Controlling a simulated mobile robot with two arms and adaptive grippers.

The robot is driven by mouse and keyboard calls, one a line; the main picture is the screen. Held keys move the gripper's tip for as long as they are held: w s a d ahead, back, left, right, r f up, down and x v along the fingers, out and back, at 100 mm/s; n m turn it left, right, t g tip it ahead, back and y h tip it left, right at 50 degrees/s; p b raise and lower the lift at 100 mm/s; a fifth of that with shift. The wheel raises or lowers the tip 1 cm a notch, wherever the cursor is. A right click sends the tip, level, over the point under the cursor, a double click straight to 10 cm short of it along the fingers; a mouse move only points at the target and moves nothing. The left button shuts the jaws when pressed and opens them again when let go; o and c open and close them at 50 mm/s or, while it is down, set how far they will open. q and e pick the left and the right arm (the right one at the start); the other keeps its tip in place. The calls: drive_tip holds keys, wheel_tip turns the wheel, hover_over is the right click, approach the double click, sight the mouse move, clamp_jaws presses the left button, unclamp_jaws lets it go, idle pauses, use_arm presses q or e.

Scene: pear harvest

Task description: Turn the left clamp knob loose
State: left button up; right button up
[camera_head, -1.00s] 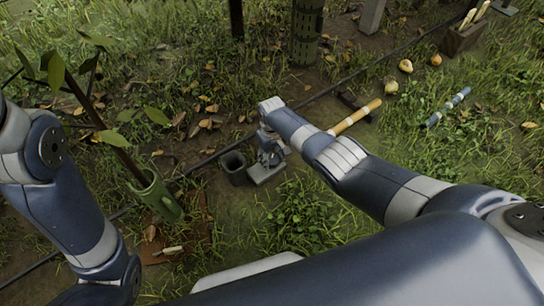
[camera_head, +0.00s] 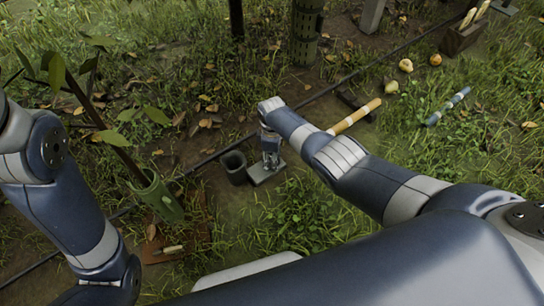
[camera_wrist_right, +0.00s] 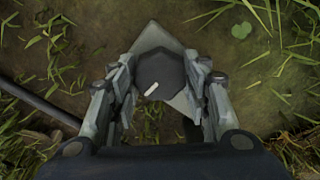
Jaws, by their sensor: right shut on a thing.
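In the right wrist view a dark, many-sided knob (camera_wrist_right: 160,72) with a short white mark sits between the two fingers of my right gripper (camera_wrist_right: 162,88). The gripper is shut on it from both sides. A pale grey plate (camera_wrist_right: 152,36) lies beneath the knob. In the head view my right gripper (camera_head: 270,150) points down over the grey plate (camera_head: 268,174) on the ground, and hides the knob. My left arm shows at the left edge, but its gripper is out of view.
A dark open pot (camera_head: 234,166) stands just left of the plate. A green tube (camera_head: 157,196) around a young stem is farther left. A dark hose (camera_head: 205,160) crosses the ground. A wooden-handled tool (camera_head: 356,116), several fruits (camera_head: 405,65) and a crate (camera_head: 462,38) lie to the right.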

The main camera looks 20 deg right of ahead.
drive_tip(key=shift+n, duration=0.3)
idle(0.4)
drive_tip(key=o, duration=1.1)
drive_tip(key=shift+c, duration=0.2)
wheel_tip(320, 180, up, 12)
idle(0.3)
